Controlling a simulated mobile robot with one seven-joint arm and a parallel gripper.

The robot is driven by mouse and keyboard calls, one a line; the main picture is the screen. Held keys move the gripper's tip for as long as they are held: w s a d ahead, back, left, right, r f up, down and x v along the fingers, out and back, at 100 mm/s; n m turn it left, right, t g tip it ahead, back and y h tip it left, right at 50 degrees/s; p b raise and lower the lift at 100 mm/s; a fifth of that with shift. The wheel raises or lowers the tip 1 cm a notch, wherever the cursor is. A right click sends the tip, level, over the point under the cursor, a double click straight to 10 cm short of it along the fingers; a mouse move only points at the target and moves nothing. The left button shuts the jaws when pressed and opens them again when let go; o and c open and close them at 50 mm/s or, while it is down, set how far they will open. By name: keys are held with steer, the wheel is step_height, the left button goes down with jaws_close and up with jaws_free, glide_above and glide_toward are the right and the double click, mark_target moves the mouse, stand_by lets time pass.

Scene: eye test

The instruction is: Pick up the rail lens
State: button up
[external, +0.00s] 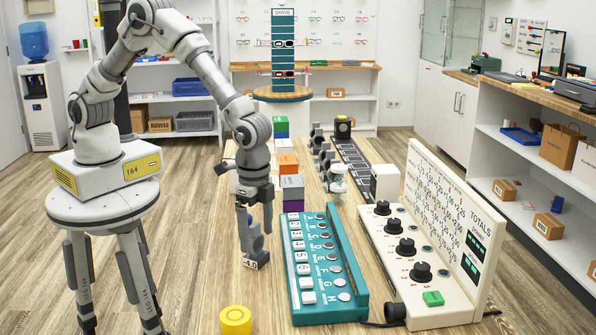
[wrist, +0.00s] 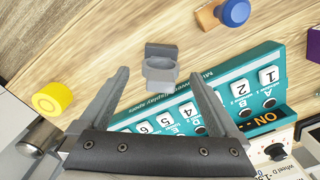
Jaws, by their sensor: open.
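A grey-blue lens piece with a white "-4.0" label (external: 256,263) stands on the wooden table, left of the teal button panel. In the wrist view the same small grey piece (wrist: 161,70) shows a round ring and a block-like end. I take it for the rail lens. My gripper (external: 254,222) points down just above it, fingers apart. In the wrist view my gripper (wrist: 160,78) has its two fingertips to either side of the piece, with clear gaps. Nothing is held. The fingers partly hide the piece's upper part in the external view.
The teal button panel (external: 334,255) lies close on the right. A yellow cylinder (external: 235,320) stands near the front. Stacked blocks (external: 288,165) stand behind. A dark rail (external: 352,160) with several grey holders beside it and a white dial panel (external: 395,235) are further right.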

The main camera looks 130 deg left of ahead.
mark_target(255, 235)
steer(key=f, duration=0.4)
steer(key=shift+s+f, duration=0.1)
steer(key=shift+s, duration=0.15)
jaws_close()
